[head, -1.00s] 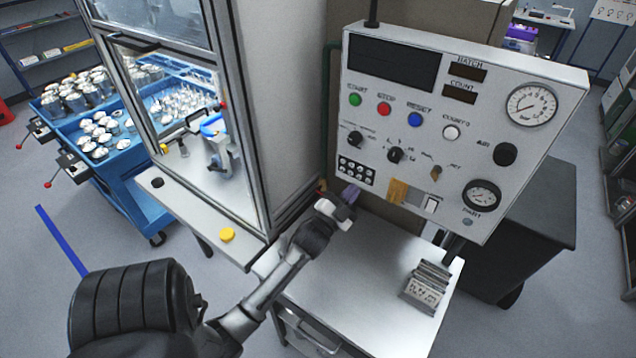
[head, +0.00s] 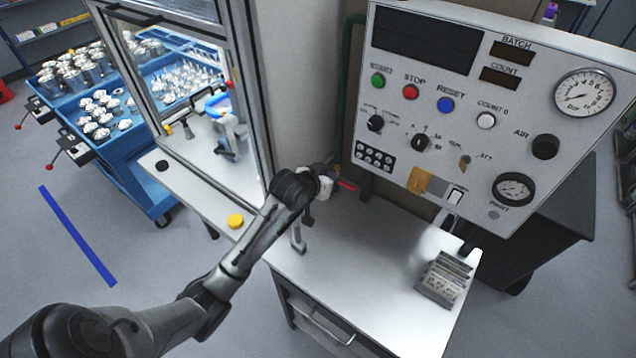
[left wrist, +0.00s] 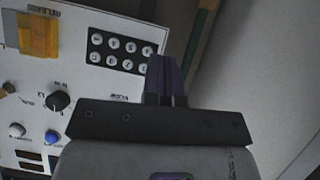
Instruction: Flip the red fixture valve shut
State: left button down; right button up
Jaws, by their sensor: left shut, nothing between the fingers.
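A short red handle (head: 347,185), which looks like the fixture valve's lever, shows just right of my left gripper (head: 329,164) in the head view. It points right and slightly down, below the green pipe beside the cabinet. My gripper is in front of the gap between cabinet and control panel, and hides part of the area around the handle. I cannot tell whether they touch. In the left wrist view the purple fingers (left wrist: 166,78) are together and empty. No red handle is clear there. My right gripper is not in view.
The control panel (head: 455,165) stands close on the right, with knobs and buttons. The glass-doored cabinet (head: 310,80) is on the left. A green pipe (left wrist: 200,45) runs beside the panel. A metal block (head: 445,279) sits on the white table (head: 370,290), otherwise mostly clear.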

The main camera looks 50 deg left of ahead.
pick_arm(q)
jog(key=w+a+f, duration=0.1)
jog(key=w+f, duration=0.7)
jog(key=f, duration=0.2)
jog(key=shift+w+g, duration=0.3)
dwell(0.4)
